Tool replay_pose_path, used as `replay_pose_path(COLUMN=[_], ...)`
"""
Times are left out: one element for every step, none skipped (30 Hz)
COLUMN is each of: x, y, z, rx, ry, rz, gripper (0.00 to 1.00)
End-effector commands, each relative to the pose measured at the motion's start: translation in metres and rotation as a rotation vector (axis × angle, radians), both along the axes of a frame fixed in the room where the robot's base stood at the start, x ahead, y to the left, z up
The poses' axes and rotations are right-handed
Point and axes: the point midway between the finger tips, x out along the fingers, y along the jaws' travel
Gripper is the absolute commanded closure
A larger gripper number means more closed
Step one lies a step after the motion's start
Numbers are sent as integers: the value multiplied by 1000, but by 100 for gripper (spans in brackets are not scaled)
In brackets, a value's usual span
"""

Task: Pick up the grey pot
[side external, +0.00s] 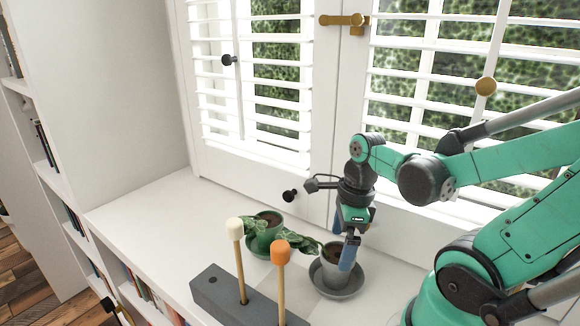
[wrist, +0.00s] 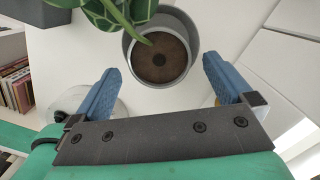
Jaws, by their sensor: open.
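The grey pot (side external: 333,272) stands upright on a grey saucer (side external: 343,288) on the white sill, filled with dark soil. In the wrist view the grey pot (wrist: 187,71) shows from above, with green striped leaves overlapping its upper left. My gripper (side external: 350,250) is at the pot in the side view, and one blue finger overlaps the pot's right part there. In the wrist view my gripper (wrist: 165,85) has its two blue fingers wide apart, one to the left and one to the right below the pot. It is open and holds nothing.
A green pot (side external: 266,231) with a leafy plant stands just left of the grey pot. A grey block (side external: 215,290) holds upright sticks with a white knob (side external: 235,228) and an orange knob (side external: 281,251). Shuttered windows (side external: 262,70) rise behind; the sill's left part is clear.

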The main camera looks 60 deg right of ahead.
Motion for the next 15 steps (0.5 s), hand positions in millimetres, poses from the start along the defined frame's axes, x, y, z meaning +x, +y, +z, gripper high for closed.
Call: replay_pose_path(x=[1,1,0,1,2,3,3,3,3,3,3,3,3,3,3], y=[0,1,1,1,1,1,1,1,2,2,2,2,2,2,3], z=[-5,-8,-12,-14,-17,-20,-22,-24,-27,-29,-30,-32,-34,-35,-36], rx=[0,-1,-1,-1,-1,-1,-1,-1,-1,-1,-2,-2,-2,-2,-2], ry=[0,-1,-1,-1,-1,-1,-1,-1,-1,-1,-1,-1,-1,-1,-1], rz=[1,1,2,2,2,2,2,2,1,1,1,1,1,0,0], gripper=[0,0,0,0,0,0,0,0,0,0,0,0,0,0,0])
